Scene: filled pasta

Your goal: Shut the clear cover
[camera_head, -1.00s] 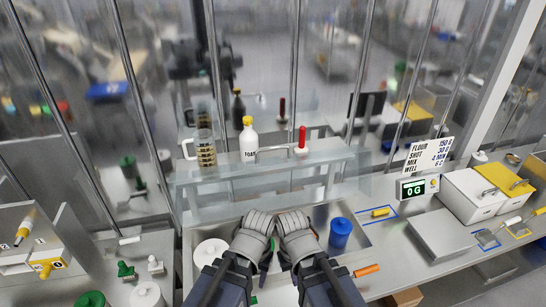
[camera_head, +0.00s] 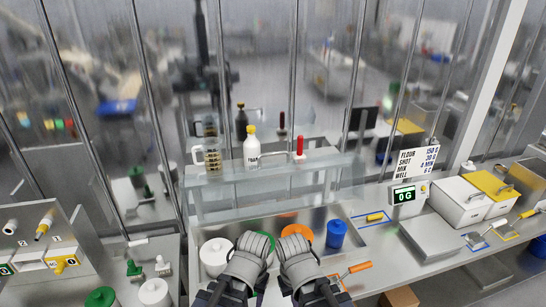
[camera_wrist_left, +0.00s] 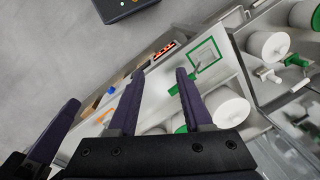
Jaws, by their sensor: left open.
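A pale see-through panel (camera_head: 275,190), possibly the clear cover, stands behind the work tray in the head view. I cannot tell whether it is hinged or open. My left gripper (camera_wrist_left: 160,92) is open and empty over the counter in the left wrist view, its two dark fingers apart. In the head view, both forearms reach in from the bottom centre, side by side in front of the panel. My right gripper (camera_head: 296,245) is there on the right, its fingers hidden by its own wrist.
A white-and-yellow bottle (camera_head: 252,146), a jug (camera_head: 212,160) and a red-handled lever (camera_head: 300,146) stand on the back ledge. A blue cylinder (camera_head: 336,233) and an orange disc (camera_head: 296,231) lie near my right gripper. A scale display (camera_head: 405,196) reads 0 G at right.

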